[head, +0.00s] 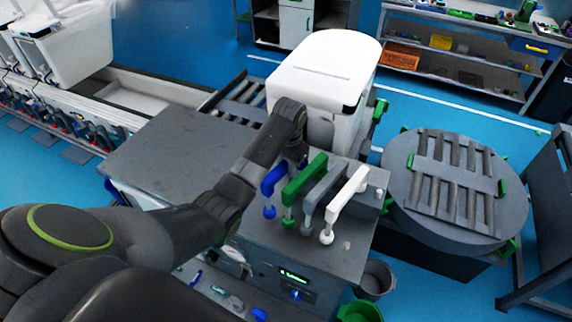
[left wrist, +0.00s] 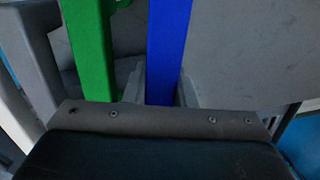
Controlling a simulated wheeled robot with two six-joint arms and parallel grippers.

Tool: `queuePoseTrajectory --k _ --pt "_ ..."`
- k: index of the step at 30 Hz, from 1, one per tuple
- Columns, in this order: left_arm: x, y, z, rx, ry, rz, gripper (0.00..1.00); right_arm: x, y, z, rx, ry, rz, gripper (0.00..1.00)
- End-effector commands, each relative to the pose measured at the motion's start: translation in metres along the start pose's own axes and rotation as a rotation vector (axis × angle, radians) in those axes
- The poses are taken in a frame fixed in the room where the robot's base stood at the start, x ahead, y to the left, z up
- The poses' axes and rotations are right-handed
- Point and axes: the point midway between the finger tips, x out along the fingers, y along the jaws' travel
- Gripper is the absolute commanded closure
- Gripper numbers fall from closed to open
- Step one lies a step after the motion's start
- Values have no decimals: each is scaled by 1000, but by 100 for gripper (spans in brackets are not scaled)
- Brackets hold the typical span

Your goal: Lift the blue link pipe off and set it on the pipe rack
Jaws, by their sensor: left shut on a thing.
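The blue link pipe (head: 270,183) stands at the left end of a row of pipes on the grey test bench (head: 330,248) in the head view. My left gripper (head: 299,160) reaches over the row from behind my dark arm, and its fingers are mostly hidden there. In the left wrist view the blue pipe (left wrist: 168,50) runs between the two fingers of my left gripper (left wrist: 163,90), which is shut on it. The green pipe (left wrist: 90,50) is close beside it. I cannot tell whether the blue pipe's lower end touches the bench. My right gripper is not in view.
Green (head: 304,178), grey (head: 322,190) and white (head: 346,203) pipes stand close to the right of the blue one. A white toilet (head: 325,75) is behind. A round roller turntable (head: 412,205) is at right. A dark bucket (head: 375,280) stands on the floor.

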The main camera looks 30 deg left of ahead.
Motion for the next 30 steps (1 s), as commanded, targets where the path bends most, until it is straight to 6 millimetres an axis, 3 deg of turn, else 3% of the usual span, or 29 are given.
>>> queuePoseTrajectory --k 13,14,19,30 --pt "9 1 0 0 0 0 100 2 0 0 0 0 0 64" --pt "8 1 0 0 0 0 72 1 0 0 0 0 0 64" --pt "8 0 0 0 0 0 51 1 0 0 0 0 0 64" --pt "2 -1 -3 0 0 0 51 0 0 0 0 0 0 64"
